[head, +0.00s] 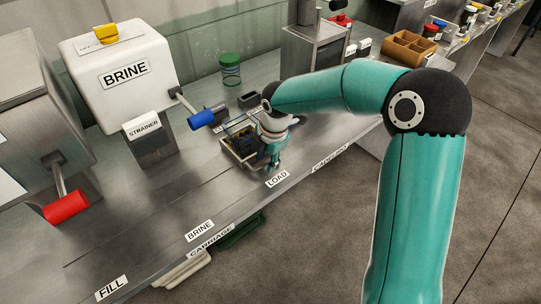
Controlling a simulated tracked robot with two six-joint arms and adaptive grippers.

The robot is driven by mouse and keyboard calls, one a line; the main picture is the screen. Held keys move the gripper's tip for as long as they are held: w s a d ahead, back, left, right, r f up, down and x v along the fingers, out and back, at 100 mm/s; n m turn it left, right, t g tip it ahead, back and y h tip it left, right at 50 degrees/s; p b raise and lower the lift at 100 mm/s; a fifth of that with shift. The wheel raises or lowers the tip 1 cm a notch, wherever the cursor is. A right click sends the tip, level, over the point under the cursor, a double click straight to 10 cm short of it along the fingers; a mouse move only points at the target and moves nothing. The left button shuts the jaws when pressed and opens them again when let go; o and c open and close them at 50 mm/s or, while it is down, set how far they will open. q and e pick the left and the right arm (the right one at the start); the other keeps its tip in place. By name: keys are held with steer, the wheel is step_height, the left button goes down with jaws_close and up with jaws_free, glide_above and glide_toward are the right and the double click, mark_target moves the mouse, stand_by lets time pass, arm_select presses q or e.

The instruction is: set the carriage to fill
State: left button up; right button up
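The carriage (234,161) appears as a small tray-like block with dark contents. It sits on the steel bench at the LOAD label (277,179). My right gripper (272,158) is low at the carriage's right side, partly covering it. Its fingers are too small to tell whether they are open or closed on the carriage. The FILL label (111,288) is at the bench's near left end, with the BRINE position label (200,231) between FILL and LOAD. My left gripper is out of view.
A white BRINE tank (120,75) with a blue-handled lever (207,117) and a STRAINER block (150,141) stand behind the bench track. A red-handled lever (66,206) juts out at left. A green-lidded jar (230,69) stands behind. The bench between LOAD and FILL looks clear.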

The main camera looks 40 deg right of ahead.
jaws_close()
